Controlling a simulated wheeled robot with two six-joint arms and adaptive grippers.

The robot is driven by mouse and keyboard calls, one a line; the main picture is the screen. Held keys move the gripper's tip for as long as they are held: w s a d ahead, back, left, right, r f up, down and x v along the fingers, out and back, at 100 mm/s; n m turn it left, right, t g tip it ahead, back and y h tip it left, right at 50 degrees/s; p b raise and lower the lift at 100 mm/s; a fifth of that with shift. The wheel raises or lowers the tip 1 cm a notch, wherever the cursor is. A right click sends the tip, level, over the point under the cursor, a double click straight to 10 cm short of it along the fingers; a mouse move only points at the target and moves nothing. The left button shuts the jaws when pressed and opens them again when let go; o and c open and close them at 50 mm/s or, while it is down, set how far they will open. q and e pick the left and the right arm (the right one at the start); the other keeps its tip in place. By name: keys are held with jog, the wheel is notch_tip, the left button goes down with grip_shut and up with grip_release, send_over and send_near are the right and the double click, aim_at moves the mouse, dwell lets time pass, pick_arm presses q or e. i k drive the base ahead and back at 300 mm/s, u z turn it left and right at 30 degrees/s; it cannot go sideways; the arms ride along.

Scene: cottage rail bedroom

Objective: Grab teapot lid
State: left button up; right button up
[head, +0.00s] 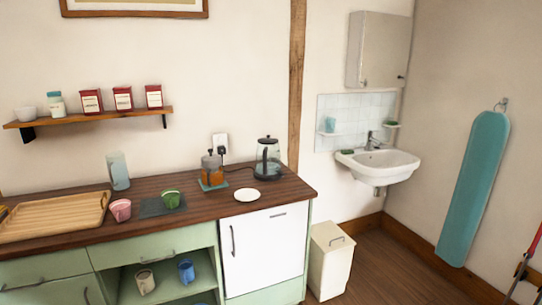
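A small pot with amber contents (211,176), which looks like the teapot, stands on a teal mat (224,184) on the dark wooden counter. Its top looks dark with a small knob, which may be the lid (211,155); the detail is too small to be sure. Neither of my grippers is in view.
A glass kettle (267,160) stands right of the pot, with a white plate (247,195) in front. Pink (121,210) and green (171,198) cups, a glass jug (119,171) and a wooden tray (55,217) are to the left. A white bin (331,262) stands on the floor.

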aim_at(211, 160)
jog(key=z, duration=0.8)
jog(key=i, duration=0.8)
jog(key=z, duration=0.65)
jog(key=i, duration=1.2)
jog(key=u, duration=0.85)
jog(key=i, duration=0.75)
jog(key=u, duration=0.9)
